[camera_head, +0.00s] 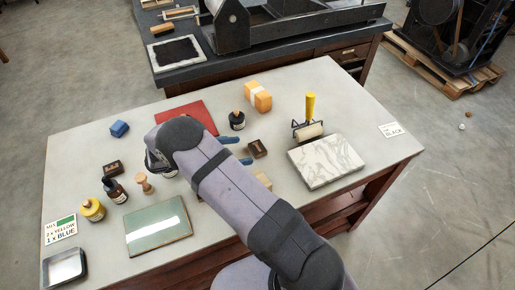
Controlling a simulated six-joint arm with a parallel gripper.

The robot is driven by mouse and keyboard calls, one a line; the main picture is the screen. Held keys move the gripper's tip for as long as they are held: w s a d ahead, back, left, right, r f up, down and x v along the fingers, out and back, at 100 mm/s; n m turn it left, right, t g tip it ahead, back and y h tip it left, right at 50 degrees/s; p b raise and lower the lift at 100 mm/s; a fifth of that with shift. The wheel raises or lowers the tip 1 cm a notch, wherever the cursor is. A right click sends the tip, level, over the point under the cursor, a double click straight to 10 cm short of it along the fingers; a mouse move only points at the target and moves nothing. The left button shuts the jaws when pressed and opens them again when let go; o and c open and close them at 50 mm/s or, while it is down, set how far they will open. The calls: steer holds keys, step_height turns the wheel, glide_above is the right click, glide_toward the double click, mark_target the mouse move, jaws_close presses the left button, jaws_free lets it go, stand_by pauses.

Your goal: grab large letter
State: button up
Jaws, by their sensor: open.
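I cannot make out for certain which thing is the large letter. A tan block (263,180) lies mid-table, mostly hidden behind my arm. Two small dark brown blocks, one at the left (112,167) and one right of my arm (257,148), also lie on the table; their faces are too small to read. My gripper (157,166) is over the left-middle of the table, partly hidden by my wrist. It is open, and I see nothing held in it. My arm hides part of the table's middle.
A green glass slab (157,226), brown bottle (115,190), yellow jar (92,209) and wooden stamp handle (144,182) stand left. A red sheet (189,115), black jar (237,120), yellow-handled roller (309,124) and marble slab (325,161) lie farther back and right.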

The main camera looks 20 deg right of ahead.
mark_target(258, 146)
steer(key=shift+w+p+x, duration=0.15)
steer(key=shift+p+x, duration=0.6)
steer(key=shift+x, duration=0.7)
steer(key=shift+w+p+x, duration=0.15)
steer(key=shift+p+x, duration=0.6)
steer(key=shift+x, duration=0.7)
steer(key=shift+d+f, duration=0.15)
steer(key=shift+d, duration=0.5)
steer(key=c, duration=1.1)
